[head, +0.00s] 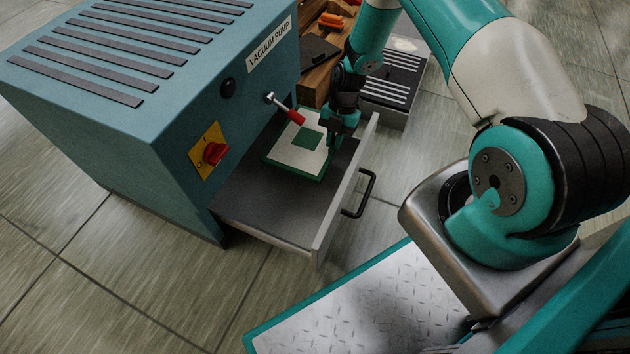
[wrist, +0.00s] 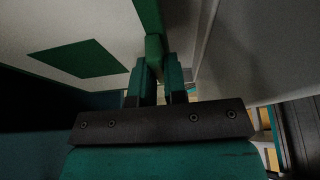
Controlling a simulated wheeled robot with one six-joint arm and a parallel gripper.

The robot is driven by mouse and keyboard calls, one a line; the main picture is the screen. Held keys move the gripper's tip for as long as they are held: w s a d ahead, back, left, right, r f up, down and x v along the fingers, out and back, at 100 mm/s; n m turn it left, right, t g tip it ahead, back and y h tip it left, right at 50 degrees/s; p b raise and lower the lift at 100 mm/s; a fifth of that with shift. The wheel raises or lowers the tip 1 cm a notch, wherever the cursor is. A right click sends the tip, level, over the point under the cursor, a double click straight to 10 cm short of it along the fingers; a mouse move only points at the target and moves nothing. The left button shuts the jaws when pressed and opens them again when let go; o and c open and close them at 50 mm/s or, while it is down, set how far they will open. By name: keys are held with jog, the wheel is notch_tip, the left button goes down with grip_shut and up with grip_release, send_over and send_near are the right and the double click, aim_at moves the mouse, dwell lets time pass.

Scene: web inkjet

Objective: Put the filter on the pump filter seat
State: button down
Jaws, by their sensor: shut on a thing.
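The filter (head: 283,152) is a flat white panel with a green rim and a green square in its middle. It lies flat in or just over the back part of the open drawer (head: 265,210) of the vacuum pump (head: 160,120); I cannot tell whether it touches the drawer floor. My gripper (head: 333,138) is at the filter's right edge. In the wrist view my gripper (wrist: 157,75) is shut on the green rim of the filter (wrist: 100,22). I cannot make out the filter seat under the panel.
A red-handled lever (head: 290,110) sticks out from the pump front close to the filter. A red knob (head: 215,153) sits on a yellow plate. The drawer front has a black handle (head: 364,195). A wooden box (head: 318,75) and a slotted grey unit (head: 392,88) stand behind.

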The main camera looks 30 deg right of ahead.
aim_at(320, 173)
jog(key=s+a+b, duration=0.1)
jog(key=a, duration=0.1)
jog(key=s+a, duration=0.2)
jog(key=s+a+b, duration=0.1)
jog(key=s+a, duration=0.1)
jog(key=a, duration=0.1)
jog(key=shift+f+b, duration=0.2)
jog(key=shift+b, duration=0.15)
jog(key=shift+b+x, duration=0.65)
jog(key=shift+x, duration=0.35)
jog(key=shift+f+b, duration=1.55)
jog(key=shift+f, duration=0.8)
jog(key=shift+f, duration=0.2)
jog(key=c, duration=1.2)
grip_release()
jog(key=shift+o, duration=0.2)
jog(key=shift+r, duration=0.15)
